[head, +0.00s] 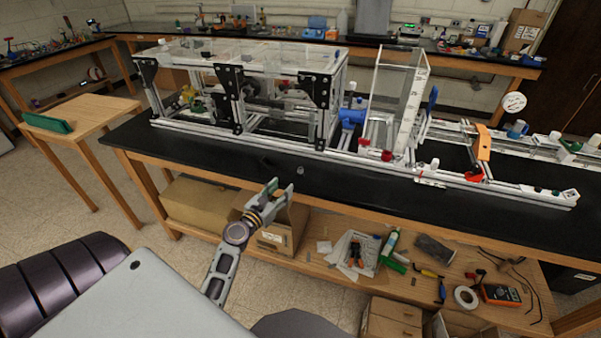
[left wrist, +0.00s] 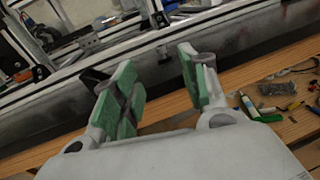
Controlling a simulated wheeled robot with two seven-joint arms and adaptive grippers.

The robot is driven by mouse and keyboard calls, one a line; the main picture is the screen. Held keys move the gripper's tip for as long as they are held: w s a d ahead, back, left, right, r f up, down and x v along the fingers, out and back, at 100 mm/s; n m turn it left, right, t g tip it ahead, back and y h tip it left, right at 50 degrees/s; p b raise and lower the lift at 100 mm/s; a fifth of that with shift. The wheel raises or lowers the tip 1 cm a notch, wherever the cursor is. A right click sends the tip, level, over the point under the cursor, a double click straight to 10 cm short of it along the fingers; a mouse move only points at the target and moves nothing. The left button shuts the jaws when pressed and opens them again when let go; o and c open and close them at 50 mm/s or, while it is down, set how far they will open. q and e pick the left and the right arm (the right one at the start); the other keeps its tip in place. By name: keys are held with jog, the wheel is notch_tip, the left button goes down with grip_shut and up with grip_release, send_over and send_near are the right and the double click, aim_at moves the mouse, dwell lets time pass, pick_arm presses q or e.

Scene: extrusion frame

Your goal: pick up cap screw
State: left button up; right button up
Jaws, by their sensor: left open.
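A small grey cap screw (head: 300,170) stands on the black bench top near its front edge in the head view. In the left wrist view, a small dark piece that looks like the cap screw (left wrist: 163,57) shows between the fingertips and beyond them. My left gripper (head: 280,187) is open and empty at the front edge of the bench, a little to the left of the screw and nearer to me. Its green-padded fingers (left wrist: 155,72) are apart in the left wrist view. My right gripper is not in view.
A long aluminium extrusion frame (head: 240,135) with clear panels stands behind the screw on the black bench (head: 345,180). The bench front strip is mostly clear. A lower wooden shelf (head: 318,262) holds boxes, a green bottle (head: 390,242), tape (head: 466,297) and a multimeter (head: 500,294).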

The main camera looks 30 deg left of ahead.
aim_at(299, 170)
pick_arm(q)
jog(key=shift+d, duration=0.1)
jog(key=shift+w+a+f+p, duration=0.1)
jog(key=shift+w+p, duration=0.15)
jog(key=shift+w, duration=1.8)
jog(key=shift+w+a+f+p, duration=0.1)
jog(key=shift+w+p, duration=0.15)
jog(key=shift+w, duration=1.8)
jog(key=shift+w, duration=0.15)
jog(key=shift+w+a+f, duration=0.1)
jog(key=shift+w+f, duration=0.05)
jog(key=shift+w, duration=2.45)
jog(key=shift+c, duration=0.3)
jog(key=c, duration=0.7)
